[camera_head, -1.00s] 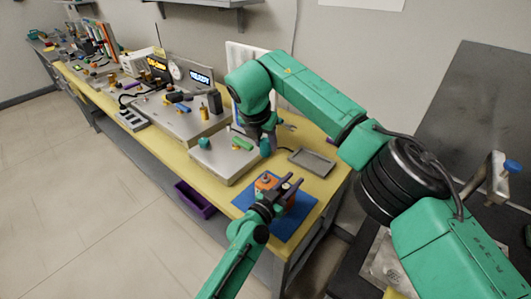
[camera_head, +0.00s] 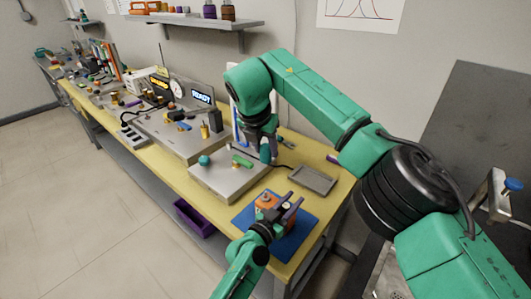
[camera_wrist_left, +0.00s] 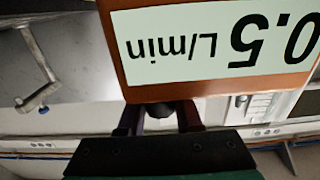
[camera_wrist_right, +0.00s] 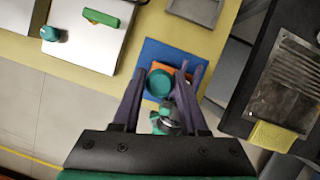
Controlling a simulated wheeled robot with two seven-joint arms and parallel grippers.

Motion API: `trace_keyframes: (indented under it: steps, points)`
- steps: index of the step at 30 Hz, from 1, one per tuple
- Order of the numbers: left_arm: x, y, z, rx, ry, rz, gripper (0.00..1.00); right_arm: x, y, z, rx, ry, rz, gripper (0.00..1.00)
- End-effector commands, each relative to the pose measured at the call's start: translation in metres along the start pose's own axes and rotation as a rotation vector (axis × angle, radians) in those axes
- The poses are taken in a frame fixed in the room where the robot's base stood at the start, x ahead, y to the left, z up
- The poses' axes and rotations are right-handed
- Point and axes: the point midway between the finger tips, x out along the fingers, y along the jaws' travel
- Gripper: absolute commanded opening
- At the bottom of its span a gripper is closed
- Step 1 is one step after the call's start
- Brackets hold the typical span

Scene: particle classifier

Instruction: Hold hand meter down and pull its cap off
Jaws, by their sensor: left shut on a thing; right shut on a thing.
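The orange hand meter (camera_head: 266,201) stands on a blue mat (camera_head: 243,221) at the bench's near end. My left gripper (camera_head: 284,208) is shut on its side. In the left wrist view the meter's display (camera_wrist_left: 215,42) reads 0.5 L/min upside down, with my left gripper (camera_wrist_left: 160,108) below it. My right gripper (camera_head: 266,155) points down above and behind the meter, shut on a teal cap. In the right wrist view the round cap (camera_wrist_right: 159,84) sits between the fingers of my right gripper (camera_wrist_right: 166,76), with the meter partly hidden beneath. The cap looks apart from the meter.
A grey tray (camera_head: 312,179) lies right of my right gripper. A pale box (camera_head: 222,185) with a teal knob (camera_head: 204,160) and green handle (camera_head: 242,161) stands to the left. More instruments line the bench behind. A purple bin (camera_head: 194,217) is below the bench.

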Motion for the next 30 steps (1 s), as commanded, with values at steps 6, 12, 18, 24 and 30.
trace_keyframes:
  steps: [6,12,18,24,30]
  points:
    - [0.000,0.001,0.002,-0.002,-0.004,0.002,0.00,-0.001,0.000,0.000,0.000,0.001,0.000,0.00]
    - [0.000,0.001,0.002,-0.002,-0.004,0.002,0.00,-0.008,0.001,0.003,0.000,0.000,0.001,0.00]
    - [0.000,0.001,0.002,-0.001,-0.005,0.002,0.00,-0.028,0.001,0.011,0.000,0.000,0.001,0.00]
    - [-0.001,0.001,0.002,-0.001,-0.005,0.003,0.00,-0.029,0.000,0.012,-0.001,0.001,0.001,0.00]
    - [0.000,0.001,0.002,-0.001,-0.003,0.002,0.68,-0.029,0.000,0.012,0.000,0.001,0.000,0.00]
